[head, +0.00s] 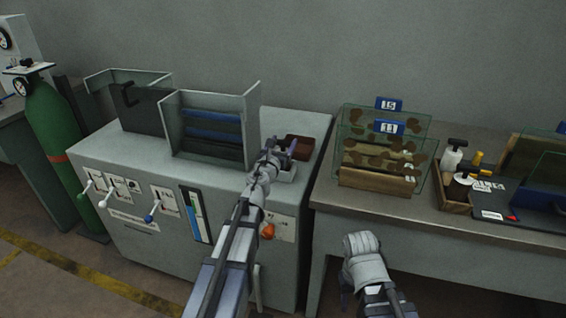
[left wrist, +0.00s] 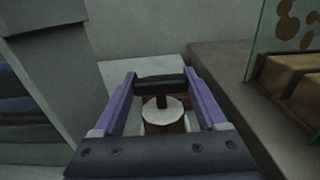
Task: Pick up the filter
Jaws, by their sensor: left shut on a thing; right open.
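My left gripper (head: 284,150) is above the right end of the grey cabinet top, beside a small brown tray (head: 301,148). In the left wrist view, its two purple fingers (left wrist: 160,88) are shut on the ends of a black crossbar. A short black stem joins the bar to a round white disc on a brown body, which I take to be the filter (left wrist: 163,112). The filter's underside is hidden, so I cannot tell whether it touches anything below.
A grey panelled box (head: 210,125) with blue slats stands left of my left gripper. To the right, a bench (head: 330,190) carries glass panels (head: 385,150) on wooden blocks and a tray of small bottles (head: 455,185). A green gas cylinder (head: 60,145) stands at far left.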

